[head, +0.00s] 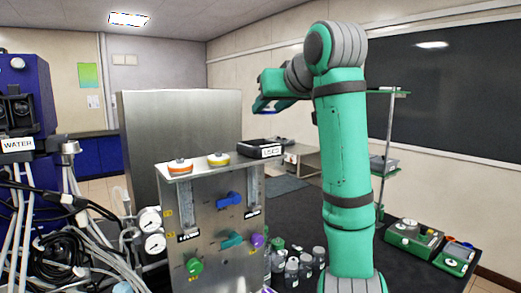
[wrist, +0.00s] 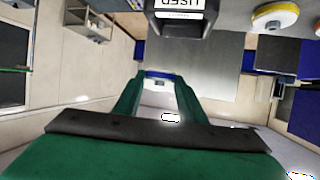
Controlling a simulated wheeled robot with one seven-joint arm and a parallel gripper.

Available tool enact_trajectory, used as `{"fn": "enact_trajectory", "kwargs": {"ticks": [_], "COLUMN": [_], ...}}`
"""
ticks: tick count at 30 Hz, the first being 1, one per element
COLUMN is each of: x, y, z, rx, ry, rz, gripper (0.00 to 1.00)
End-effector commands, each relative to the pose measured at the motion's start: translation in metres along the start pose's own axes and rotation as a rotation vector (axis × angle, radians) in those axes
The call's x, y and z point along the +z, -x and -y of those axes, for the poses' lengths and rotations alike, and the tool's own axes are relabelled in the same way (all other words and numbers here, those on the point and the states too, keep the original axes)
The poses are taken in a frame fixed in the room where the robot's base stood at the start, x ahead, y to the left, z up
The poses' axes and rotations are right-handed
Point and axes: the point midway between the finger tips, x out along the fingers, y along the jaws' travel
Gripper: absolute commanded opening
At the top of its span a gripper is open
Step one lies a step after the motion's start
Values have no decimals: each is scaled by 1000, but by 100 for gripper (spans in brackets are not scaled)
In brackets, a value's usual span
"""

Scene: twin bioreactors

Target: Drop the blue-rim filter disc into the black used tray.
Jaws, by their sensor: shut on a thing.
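My gripper (wrist: 158,84) is shut on the blue-rim filter disc (wrist: 157,74), which shows as a thin blue and white edge between the green fingertips in the wrist view. In the head view, my gripper (head: 263,105) is up in the air, above the level of the black used tray (head: 258,150). The tray sits at the right end of the metal panel's top, its white label facing forward. In the wrist view the tray (wrist: 181,28) is at the top, apart from the disc, with its label upside down. The inside of the tray is mostly hidden.
An orange-rim disc (head: 180,166) and a yellow-rim disc (head: 218,159) sit on the metal panel's top (head: 205,168), left of the tray. A tall steel box (head: 180,130) stands behind. Several bottles (head: 300,265) stand below right of the panel.

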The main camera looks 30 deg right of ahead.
Motion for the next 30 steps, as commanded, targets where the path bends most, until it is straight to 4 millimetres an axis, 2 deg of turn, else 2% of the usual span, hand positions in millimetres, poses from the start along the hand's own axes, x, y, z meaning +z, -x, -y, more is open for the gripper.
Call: {"fn": "enact_trajectory", "kwargs": {"ticks": [6,16,17,19,20,30], "x": [13,15,15,15,15,15], "y": [-6,-7,-7,-7,-7,-4], "z": [1,3,3,2,2,2], "rx": [-2,-3,-3,-3,-3,-3], "ry": [0,1,1,1,1,1], "rz": [-1,-1,-1,-1,-1,-1], "gripper": [16,16,39,56,59,59]}}
